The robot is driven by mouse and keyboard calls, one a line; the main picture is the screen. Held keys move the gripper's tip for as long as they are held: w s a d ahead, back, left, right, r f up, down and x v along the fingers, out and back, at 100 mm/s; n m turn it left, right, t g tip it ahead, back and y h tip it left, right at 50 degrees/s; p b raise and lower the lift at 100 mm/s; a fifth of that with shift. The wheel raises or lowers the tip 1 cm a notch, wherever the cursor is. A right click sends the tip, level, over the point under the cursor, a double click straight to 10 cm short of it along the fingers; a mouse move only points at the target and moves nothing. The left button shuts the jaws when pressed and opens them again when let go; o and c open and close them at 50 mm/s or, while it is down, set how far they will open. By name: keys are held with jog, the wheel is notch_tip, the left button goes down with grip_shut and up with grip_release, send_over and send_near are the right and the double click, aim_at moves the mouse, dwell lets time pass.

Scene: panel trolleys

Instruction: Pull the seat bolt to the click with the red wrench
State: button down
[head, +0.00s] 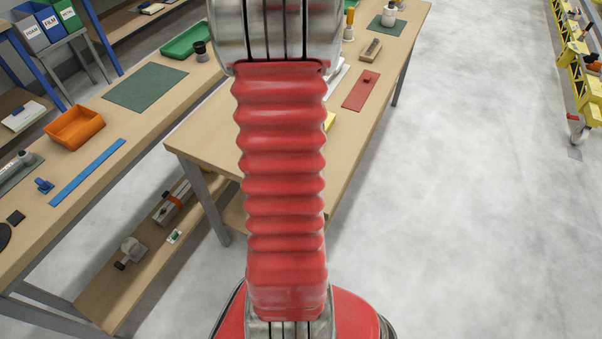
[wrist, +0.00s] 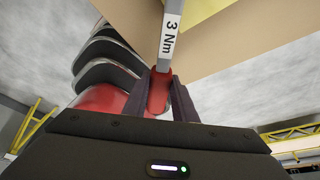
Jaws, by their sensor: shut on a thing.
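The red wrench (wrist: 160,92) shows in the wrist view, with a red grip and a grey shaft that runs up out of the picture. A white label on the shaft reads "3 Nm". My gripper (wrist: 162,82) is shut on the red grip, with one dark finger on each side. The wrench's far end is outside the wrist view. In the head view my own arm fills the middle, and neither my gripper nor the wrench can be seen there. I cannot make out the seat bolt in either view.
A wooden bench (head: 205,135) stands behind my arm, with a red mat (head: 358,95) on it. A second bench (head: 90,205) on the left holds an orange bin (head: 75,128) and a green mat (head: 145,87). A yellow trolley (head: 572,55) stands far right. The floor between is clear.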

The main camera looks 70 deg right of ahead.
jog(key=shift+s+d+n, duration=0.2)
jog(key=shift+n, duration=0.1)
jog(key=shift+r, duration=1.05)
jog(key=c, duration=2)
grip_release()
jog(key=shift+c, duration=0.2)
grip_shut()
jog(key=shift+d, duration=0.1)
